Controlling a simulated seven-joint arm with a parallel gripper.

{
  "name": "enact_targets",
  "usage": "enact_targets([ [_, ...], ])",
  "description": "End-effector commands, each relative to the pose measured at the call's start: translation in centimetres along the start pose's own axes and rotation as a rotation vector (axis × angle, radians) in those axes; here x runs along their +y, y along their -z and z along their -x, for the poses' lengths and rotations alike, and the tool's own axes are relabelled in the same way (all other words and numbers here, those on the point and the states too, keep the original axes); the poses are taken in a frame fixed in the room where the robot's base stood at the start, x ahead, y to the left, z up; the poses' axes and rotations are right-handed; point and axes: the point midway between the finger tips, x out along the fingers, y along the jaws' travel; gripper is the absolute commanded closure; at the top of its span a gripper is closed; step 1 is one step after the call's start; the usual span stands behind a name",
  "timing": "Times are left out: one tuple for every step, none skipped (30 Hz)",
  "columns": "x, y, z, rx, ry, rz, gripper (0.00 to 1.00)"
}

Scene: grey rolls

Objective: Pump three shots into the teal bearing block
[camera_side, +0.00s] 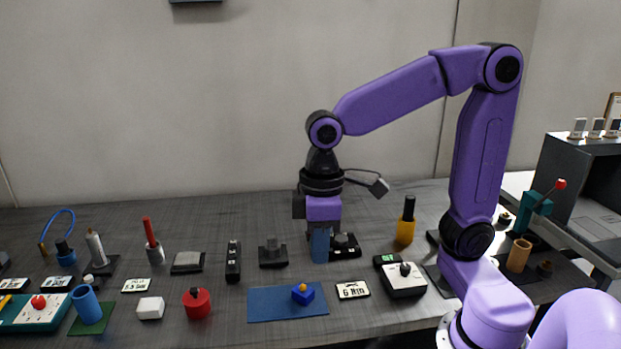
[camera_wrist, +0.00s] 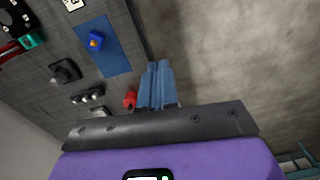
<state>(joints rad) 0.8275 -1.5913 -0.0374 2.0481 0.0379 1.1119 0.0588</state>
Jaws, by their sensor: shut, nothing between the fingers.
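No part is clearly marked as the teal bearing block. A teal block with a red-knobbed lever (camera_side: 538,203) stands at the far right in the side view. A small teal piece (camera_wrist: 32,40) beside a red part shows at the left edge of the wrist view; I cannot tell what it is. My gripper (camera_side: 320,257) points down behind the mat, fingers together and empty. It also shows in the wrist view (camera_wrist: 157,68).
A dark block (camera_side: 272,254) and a black device (camera_side: 345,246) flank my gripper. A red cylinder (camera_side: 197,304) stands left of the mat, and a yellow bottle (camera_side: 405,228) to the right. Several tools and a blue-hosed item (camera_side: 66,254) crowd the left.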

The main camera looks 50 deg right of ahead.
Motion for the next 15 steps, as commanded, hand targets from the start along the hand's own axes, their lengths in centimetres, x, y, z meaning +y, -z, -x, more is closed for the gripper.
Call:
enact_targets([
  [1.1, 1.6, 0.5, 0.001, 0.004, -0.057, 1.00],
  [1.8, 2.4, 0.8, -0.001, 0.006, -0.087, 1.00],
  [2.7, 3.4, 1.2, -0.001, 0.010, -0.126, 1.00],
  [3.4, 4.1, 1.5, -0.001, 0.012, -0.156, 1.00],
  [4.2, 4.8, 1.8, 0.000, 0.014, -0.185, 1.00],
  [5.3, 5.7, 2.2, 0.000, 0.017, -0.226, 1.00],
  [6.1, 6.3, 2.4, 0.000, 0.020, -0.256, 1.00],
  [7.0, 6.9, 2.7, 0.000, 0.022, -0.285, 1.00],
  [8.2, 7.7, 3.0, 0.001, 0.026, -0.324, 1.00],
  [9.1, 8.2, 3.2, 0.002, 0.029, -0.353, 1.00],
  [10.0, 8.8, 3.5, 0.003, 0.032, -0.383, 1.00],
  [11.3, 9.3, 3.8, 0.003, 0.036, -0.422, 1.00],
  [12.3, 9.8, 4.0, 0.003, 0.038, -0.451, 1.00],
  [13.3, 10.2, 4.2, 0.004, 0.041, -0.480, 1.00],
  [14.7, 10.6, 4.4, 0.006, 0.045, -0.518, 1.00],
])
